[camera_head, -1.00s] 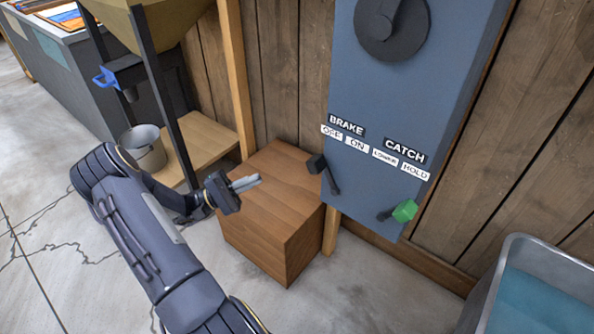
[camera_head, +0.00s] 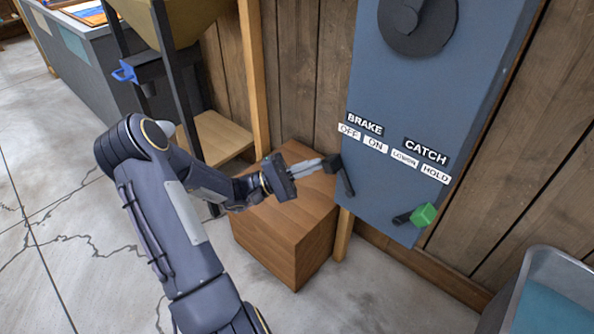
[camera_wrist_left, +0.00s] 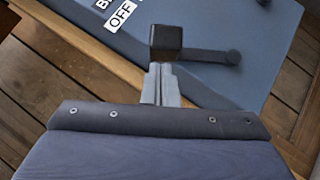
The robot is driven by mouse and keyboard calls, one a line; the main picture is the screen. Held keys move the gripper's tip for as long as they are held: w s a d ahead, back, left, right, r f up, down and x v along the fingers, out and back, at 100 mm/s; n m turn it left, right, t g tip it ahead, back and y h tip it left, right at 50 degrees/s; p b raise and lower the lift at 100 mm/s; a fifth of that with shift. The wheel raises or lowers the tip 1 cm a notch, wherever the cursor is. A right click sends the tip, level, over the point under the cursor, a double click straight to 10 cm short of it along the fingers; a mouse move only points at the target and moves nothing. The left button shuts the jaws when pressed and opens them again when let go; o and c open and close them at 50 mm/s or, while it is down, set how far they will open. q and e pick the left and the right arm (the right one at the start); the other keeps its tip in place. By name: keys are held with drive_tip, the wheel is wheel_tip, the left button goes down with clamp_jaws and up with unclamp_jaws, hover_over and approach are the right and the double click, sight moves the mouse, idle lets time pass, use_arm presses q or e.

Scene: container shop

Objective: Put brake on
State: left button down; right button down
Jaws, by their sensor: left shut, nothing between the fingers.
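The brake lever has a black block knob (camera_head: 333,164) and a dark arm. It sits low on the blue-grey panel (camera_head: 385,120), under the BRAKE label (camera_head: 364,125) with OFF and ON below it. The knob is on the OFF side, at the panel's left edge. My left gripper (camera_head: 318,166) is shut and empty, its fingertips at the left side of the knob. In the left wrist view the fingertips (camera_wrist_left: 160,70) are right at the knob (camera_wrist_left: 165,42); I cannot tell whether they touch. The green-knobbed catch lever (camera_head: 424,215) is to the right. My right gripper is not in view.
A wooden box (camera_head: 290,225) stands on the floor below my left gripper. A metal tub (camera_head: 545,275) stands at the lower right. A wooden stand with a hopper is at the left. A dark round disc (camera_head: 417,22) is higher on the panel.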

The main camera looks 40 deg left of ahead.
sight(334, 165)
use_arm(q)
drive_tip(key=shift+d+r, duration=0.15)
drive_tip(key=shift+d, duration=0.15)
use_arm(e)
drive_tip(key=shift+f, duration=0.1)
use_arm(q)
drive_tip(key=shift+r, duration=0.1)
